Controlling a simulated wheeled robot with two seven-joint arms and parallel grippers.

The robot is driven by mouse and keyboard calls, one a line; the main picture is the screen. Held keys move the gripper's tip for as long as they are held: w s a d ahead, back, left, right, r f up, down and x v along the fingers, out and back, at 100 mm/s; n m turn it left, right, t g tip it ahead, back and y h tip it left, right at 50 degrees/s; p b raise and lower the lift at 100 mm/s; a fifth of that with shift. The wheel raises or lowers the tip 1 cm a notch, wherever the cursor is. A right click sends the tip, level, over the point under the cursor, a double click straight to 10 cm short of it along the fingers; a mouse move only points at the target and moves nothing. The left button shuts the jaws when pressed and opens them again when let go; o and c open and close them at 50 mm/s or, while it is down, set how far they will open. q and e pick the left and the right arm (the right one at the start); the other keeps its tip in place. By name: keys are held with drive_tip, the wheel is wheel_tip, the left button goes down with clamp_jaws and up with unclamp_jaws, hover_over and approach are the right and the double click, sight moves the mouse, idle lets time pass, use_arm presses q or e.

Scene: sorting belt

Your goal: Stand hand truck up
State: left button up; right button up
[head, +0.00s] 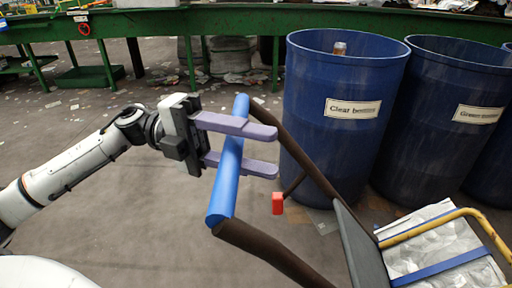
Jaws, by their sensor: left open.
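The hand truck shows as a blue handle bar (222,185) joined to dark brown rails (270,252), tilted in front of me. A small red block (278,204) shows between the rails. My left gripper (262,151) has two purple fingers, spread apart, one above the other. The blue bar passes across between the fingers, and they are not closed on it. Whether a finger touches the bar I cannot tell. The lower end of the hand truck is cut off by the frame. My right gripper is not in view.
Blue barrels stand at the right; one is labelled "Clear" (340,120), another "Green" (435,130). A yellow-railed carrier (455,214) with papers and a dark grey panel (360,250) are at lower right. A green belt frame (180,22) runs behind. Floor at left is mostly open, with scattered litter.

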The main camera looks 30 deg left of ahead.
use_arm(q)
drive_tip(key=shift+d, duration=0.1)
clamp_jaws()
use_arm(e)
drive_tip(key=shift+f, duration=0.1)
use_arm(q)
drive_tip(key=shift+r, duration=0.15)
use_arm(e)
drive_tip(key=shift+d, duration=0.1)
